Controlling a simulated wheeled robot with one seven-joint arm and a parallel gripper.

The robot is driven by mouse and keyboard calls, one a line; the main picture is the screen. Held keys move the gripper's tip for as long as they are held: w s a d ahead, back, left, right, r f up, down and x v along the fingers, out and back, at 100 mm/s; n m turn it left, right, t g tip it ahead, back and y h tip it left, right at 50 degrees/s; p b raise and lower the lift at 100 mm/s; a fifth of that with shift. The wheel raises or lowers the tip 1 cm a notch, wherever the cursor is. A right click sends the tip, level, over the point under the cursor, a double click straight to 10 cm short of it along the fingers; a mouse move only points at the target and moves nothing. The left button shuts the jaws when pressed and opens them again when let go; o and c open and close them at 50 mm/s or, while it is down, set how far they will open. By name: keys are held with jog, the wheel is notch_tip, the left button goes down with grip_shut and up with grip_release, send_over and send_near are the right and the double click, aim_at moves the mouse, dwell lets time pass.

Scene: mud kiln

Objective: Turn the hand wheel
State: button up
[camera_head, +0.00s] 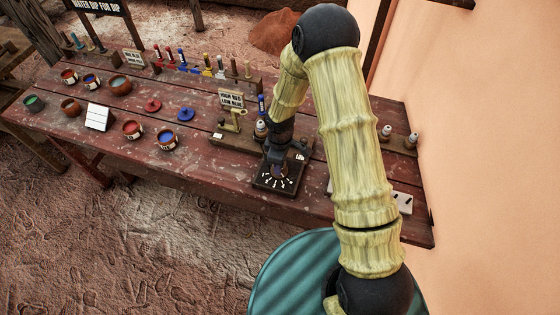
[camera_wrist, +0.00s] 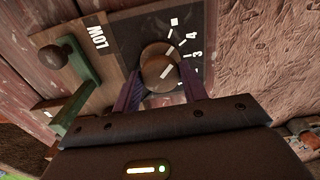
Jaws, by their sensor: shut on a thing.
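A round brown knob (camera_wrist: 159,68) with a white pointer line sits on a black dial plate (camera_wrist: 125,35) in the wrist view. White marks and the numerals 3 and 4 show around it. It is the only wheel-like part at my gripper. My gripper (camera_wrist: 161,82) has its two purple fingers on either side of the knob, shut on it. In the head view the dial plate (camera_head: 267,184) lies near the table's front edge, with my gripper (camera_head: 279,165) reaching down over it and hiding much of the knob.
A lever (camera_wrist: 80,72) with a ball end stands close left of my gripper, beside the word LOW. On the table (camera_head: 210,163) are several paint pots, a red lid (camera_head: 153,105), a blue lid (camera_head: 186,114) and a white card (camera_head: 98,117). A pale wall (camera_head: 490,160) rises right.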

jog(key=n, duration=0.3)
jog(key=shift+w+n, duration=0.1)
jog(key=shift+n, duration=0.2)
dwell(0.4)
jog(key=o, duration=1)
jog(key=shift+c, duration=0.2)
notch_tip(320, 180, up, 17)
jog(key=shift+r+b, duration=0.2)
jog(key=shift+b, duration=0.15)
